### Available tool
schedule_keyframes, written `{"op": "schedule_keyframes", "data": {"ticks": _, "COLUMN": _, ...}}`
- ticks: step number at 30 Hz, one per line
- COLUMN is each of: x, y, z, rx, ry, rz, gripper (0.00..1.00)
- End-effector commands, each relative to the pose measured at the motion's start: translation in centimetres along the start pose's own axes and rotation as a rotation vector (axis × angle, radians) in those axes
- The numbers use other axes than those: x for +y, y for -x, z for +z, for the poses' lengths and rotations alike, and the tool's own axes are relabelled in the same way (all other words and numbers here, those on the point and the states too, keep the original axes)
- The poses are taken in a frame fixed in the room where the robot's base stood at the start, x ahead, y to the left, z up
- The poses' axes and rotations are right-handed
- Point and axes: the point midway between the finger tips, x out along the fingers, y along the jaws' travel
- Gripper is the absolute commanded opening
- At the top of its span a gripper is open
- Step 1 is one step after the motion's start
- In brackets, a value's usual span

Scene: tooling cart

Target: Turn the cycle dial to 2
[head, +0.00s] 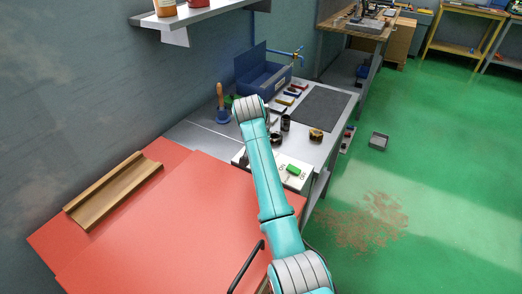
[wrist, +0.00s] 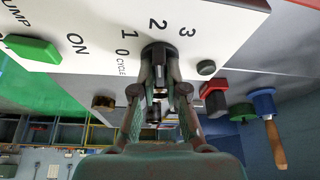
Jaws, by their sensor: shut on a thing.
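The white control panel (wrist: 225,20) carries the cycle dial (wrist: 158,47), with the numbers 0, 1, 2 and 3 printed around it. In the wrist view my gripper (wrist: 159,62) is shut on the dial, and its fingers cover most of it. The dial's pointer is hidden, so I cannot tell which number it points to. In the head view the panel (head: 304,182) lies on the cart, partly behind my arm, which hides the dial and my gripper.
A green pump switch (wrist: 34,50) is on the same panel, and a small dark round button (wrist: 206,67) is near the dial.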

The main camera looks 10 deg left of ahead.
Motion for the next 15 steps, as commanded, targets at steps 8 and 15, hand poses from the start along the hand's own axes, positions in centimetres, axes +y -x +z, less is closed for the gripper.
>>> {"op": "schedule_keyframes", "data": {"ticks": 8, "x": -0.04, "y": 0.09, "z": -0.1, "rx": 0.002, "ry": -0.004, "rz": 0.0, "gripper": 0.0}}
{"op": "schedule_keyframes", "data": {"ticks": 15, "x": -0.03, "y": 0.08, "z": -0.09, "rx": 0.002, "ry": -0.004, "rz": 0.0, "gripper": 0.38}}
